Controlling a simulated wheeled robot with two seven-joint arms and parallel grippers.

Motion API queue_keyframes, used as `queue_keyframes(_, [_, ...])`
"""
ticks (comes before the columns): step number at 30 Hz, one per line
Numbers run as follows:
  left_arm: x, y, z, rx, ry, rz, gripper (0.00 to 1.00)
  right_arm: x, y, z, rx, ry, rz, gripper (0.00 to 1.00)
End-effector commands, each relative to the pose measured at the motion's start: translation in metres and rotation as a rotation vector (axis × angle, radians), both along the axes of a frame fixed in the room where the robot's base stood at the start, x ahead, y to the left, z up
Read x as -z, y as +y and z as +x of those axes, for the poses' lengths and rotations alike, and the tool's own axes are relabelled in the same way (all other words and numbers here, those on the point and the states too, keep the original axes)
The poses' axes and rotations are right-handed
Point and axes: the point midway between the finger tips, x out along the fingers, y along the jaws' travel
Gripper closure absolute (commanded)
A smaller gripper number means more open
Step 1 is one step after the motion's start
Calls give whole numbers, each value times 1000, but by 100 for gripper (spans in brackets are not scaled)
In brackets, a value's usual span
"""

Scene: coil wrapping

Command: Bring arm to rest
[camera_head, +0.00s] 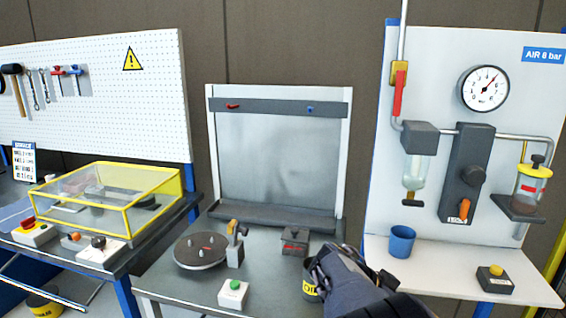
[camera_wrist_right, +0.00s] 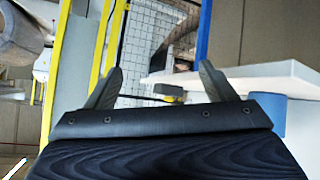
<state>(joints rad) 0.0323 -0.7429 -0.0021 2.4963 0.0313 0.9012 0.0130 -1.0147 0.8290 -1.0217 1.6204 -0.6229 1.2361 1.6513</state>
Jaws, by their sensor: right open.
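My right arm comes in from the bottom right in the head view. My right gripper (camera_head: 318,262) is above the front right part of the middle table, close to a dark can with yellow lettering (camera_head: 310,291) that it partly hides. In the right wrist view the two fingers of my right gripper (camera_wrist_right: 158,85) stand wide apart with nothing between them. My left arm and left gripper are not in view.
The middle table (camera_head: 190,284) holds a round dark turntable (camera_head: 200,251), a green button box (camera_head: 233,293) and a small dark block (camera_head: 295,241). A yellow-framed guard (camera_head: 110,195) is left.

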Motion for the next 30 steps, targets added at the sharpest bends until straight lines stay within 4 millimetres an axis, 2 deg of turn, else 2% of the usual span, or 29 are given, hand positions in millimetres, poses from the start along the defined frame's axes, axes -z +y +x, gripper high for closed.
queue_keyframes(3, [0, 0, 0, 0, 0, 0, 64, 21, -13, -17, -13, 96, 136, 23])
queue_keyframes(7, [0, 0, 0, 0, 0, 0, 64, 44, -21, -42, -62, 205, 331, 23])
queue_keyframes(10, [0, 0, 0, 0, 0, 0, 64, 59, -22, -69, -139, 279, 528, 23])
queue_keyframes(13, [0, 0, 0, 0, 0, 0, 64, 65, -15, -100, -274, 314, 748, 23])
queue_keyframes(18, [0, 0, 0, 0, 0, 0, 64, 51, 3, -148, -578, 248, 1003, 23])
queue_keyframes(21, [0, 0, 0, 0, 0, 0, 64, 36, 15, -175, -774, 162, 1057, 23])
queue_keyframes(27, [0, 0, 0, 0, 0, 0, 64, 15, 34, -220, -1103, 5, 961, 23])
queue_keyframes(30, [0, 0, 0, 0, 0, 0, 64, 12, 41, -233, -1201, -33, 880, 23])
